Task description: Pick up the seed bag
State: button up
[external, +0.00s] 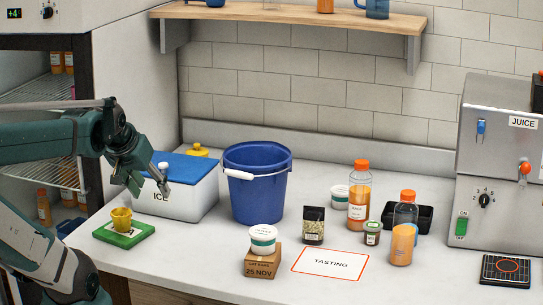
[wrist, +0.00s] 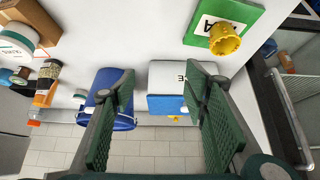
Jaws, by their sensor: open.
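The seed bag (external: 313,226) is a small dark packet with a pale green, seed-patterned front. It stands upright on the counter, right of the blue bucket and behind the tasting card. In the wrist view a small dark-topped shape at the left, beside an orange bottle, appears to be the seed bag (wrist: 50,69), partly overlapping the bottle. My gripper (external: 149,184) is open and empty in front of the ice box at the left, well away from the bag. Its two green fingers (wrist: 160,88) are spread wide in the wrist view.
The blue bucket (external: 257,184) stands between my gripper and the bag. A white tub on a cardboard box (external: 262,262) is left of the bag; orange bottles (external: 359,197) and a small jar (external: 372,234) are right. The ice box (external: 178,199) and yellow cup (external: 122,219) are near my gripper.

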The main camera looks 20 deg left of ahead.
dwell(0.3)
jog(key=w+d+r+n+g+h+p, duration=0.2)
jog(key=w+d+r+n+p, duration=0.3)
jog(key=w+d+r, duration=0.3)
jog(key=n+g+h+p, duration=0.3)
jog(key=n+g+p, duration=0.2)
jog(key=n+p, duration=0.7)
send_over(307, 207)
jog(key=b, duration=0.2)
notch_tip(307, 207, down, 3)
jog(key=n, duration=0.2)
jog(key=f, duration=1.1)
jog(key=shift+a+f, duration=0.25)
jog(key=shift+f, duration=0.65)
jog(key=shift+y, duration=0.3)
